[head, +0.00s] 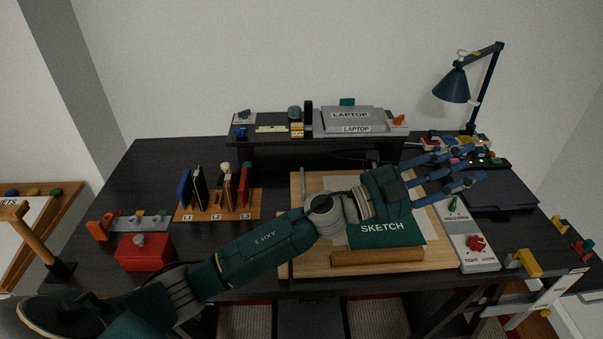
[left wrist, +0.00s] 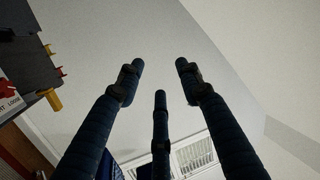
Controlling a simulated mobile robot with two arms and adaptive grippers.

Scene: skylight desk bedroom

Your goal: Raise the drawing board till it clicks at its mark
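The drawing board (head: 436,255) is a light wooden panel on the desk. It looks flat or nearly so; its exact tilt is hard to tell. A green pad marked SKETCH (head: 386,234) lies on it above a brown wooden ledge (head: 377,257). A grey panel (head: 484,262) at its right bears a red knob (head: 475,243), marked TIGHT and LOOSE, and a small green lever (head: 453,204). My left gripper (head: 470,165) is open and empty, its blue fingers spread above the board's upper right. My left arm hides part of the board. My right gripper is not in view.
A desk lamp (head: 452,84) stands at the back right. A laptop (head: 352,120) sits on the rear shelf. A file rack (head: 217,205) and a red box (head: 143,252) stand on the left. A yellow bracket (head: 526,263) is at the front right edge.

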